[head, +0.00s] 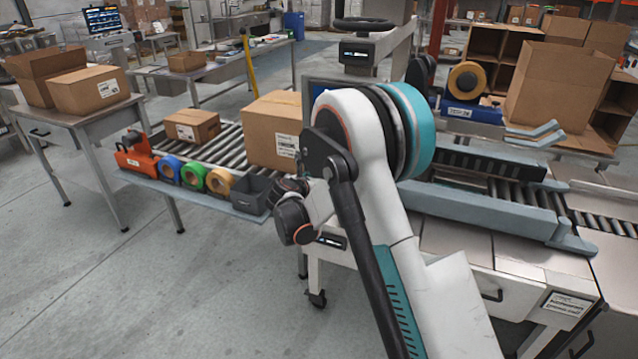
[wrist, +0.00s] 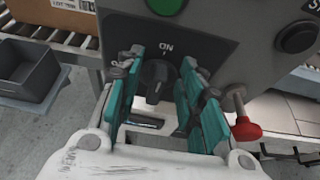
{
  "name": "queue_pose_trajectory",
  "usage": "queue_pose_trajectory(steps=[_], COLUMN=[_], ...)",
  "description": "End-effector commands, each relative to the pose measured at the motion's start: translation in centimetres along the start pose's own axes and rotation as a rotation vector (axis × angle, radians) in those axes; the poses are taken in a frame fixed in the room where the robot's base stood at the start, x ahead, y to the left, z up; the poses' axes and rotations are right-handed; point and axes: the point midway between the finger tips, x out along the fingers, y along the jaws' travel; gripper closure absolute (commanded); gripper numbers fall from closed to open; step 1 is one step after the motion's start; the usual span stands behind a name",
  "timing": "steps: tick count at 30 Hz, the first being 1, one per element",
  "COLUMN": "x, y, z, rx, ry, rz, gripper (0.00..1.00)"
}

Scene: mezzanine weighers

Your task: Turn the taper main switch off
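The main switch (wrist: 156,77) is a black rotary knob on a dark panel plate, with the word ON above it in the wrist view. Its grip looks roughly upright, but I cannot read its exact setting. My gripper (wrist: 160,80) has its teal fingers apart, one on each side of the knob, with a gap showing on both sides. The lower part of the plate is partly hidden by the fingers. In the head view my arm covers the switch and most of its panel. The taper (head: 500,198) stands behind my arm on the right.
A green button (wrist: 166,4), a black button (wrist: 297,37) and a red-knobbed lever (wrist: 245,128) sit around the switch. A grey bin (wrist: 32,72) and a cardboard box (head: 273,130) are to the left by the roller conveyor (head: 228,143). Open floor lies front left.

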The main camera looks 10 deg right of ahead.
Motion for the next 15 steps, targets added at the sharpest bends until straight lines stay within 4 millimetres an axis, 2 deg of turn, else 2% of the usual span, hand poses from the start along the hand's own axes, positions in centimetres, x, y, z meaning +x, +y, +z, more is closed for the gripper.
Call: queue_pose_trajectory(steps=[9,13,15], x=[0.2,0.19,0.19], y=[-0.02,-0.02,-0.02], z=[0.04,0.04,0.04], rx=[0.0,0.0,-0.001], ry=[0.0,0.0,0.0], rz=[0.0,0.0,0.0], gripper=[0.67,0.97,1.0])
